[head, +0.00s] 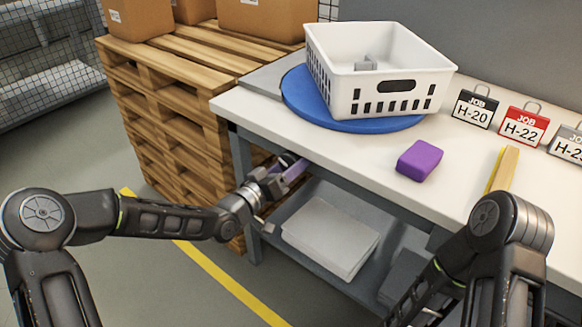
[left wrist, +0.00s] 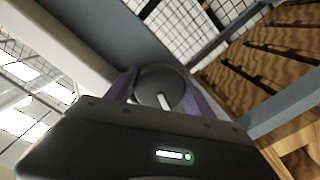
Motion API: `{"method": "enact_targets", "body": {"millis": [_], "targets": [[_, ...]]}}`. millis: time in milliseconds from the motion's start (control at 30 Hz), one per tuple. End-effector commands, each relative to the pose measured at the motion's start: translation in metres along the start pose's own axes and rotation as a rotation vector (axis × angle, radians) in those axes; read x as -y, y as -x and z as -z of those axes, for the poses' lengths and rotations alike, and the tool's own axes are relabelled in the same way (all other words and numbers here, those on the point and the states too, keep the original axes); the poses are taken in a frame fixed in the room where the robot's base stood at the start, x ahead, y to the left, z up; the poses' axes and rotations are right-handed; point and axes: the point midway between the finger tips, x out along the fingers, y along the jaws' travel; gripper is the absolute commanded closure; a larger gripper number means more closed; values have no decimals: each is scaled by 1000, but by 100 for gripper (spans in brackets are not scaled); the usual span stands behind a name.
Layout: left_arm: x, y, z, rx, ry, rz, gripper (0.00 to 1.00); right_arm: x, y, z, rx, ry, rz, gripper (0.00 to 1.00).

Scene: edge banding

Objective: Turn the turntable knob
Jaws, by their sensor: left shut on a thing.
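The turntable is a blue disc (head: 297,92) on the white bench top, with a white basket on it. A dark round knob (left wrist: 160,80) with a white pointer mark shows in the left wrist view, under the bench edge. My left gripper (head: 294,170) is at the bench's front edge, below the turntable. Its purple fingers (left wrist: 163,92) are shut on the knob, one on each side. In the head view the knob is mostly hidden by the gripper and bench edge. My right arm is at the lower right; its gripper is out of the picture.
The white basket (head: 385,75) holds a grey part. A purple block (head: 419,160), a wooden strip with a yellow edge (head: 503,170) and job cards (head: 522,125) are on the bench. A lower shelf holds a pale stack (head: 330,235). A pallet stack (head: 165,110) stands left of the bench.

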Motion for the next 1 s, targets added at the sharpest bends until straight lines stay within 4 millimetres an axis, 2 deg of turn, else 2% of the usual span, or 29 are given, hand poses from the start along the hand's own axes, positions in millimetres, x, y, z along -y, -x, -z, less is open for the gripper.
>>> {"method": "enact_targets", "body": {"millis": [567, 600, 800, 1000], "targets": [[0, 0, -1, 3, 59, 1, 79, -1, -2, 0, 0, 0, 0, 72], [0, 0, -1, 3, 59, 1, 37, -1, -2, 0, 0, 0, 0, 72], [0, 0, -1, 2, 59, 1, 20, -1, -2, 0, 0, 0, 0, 72], [0, 0, 0, 1, 58, 0, 19, -1, -2, 0, 0, 0, 0, 72]]}}
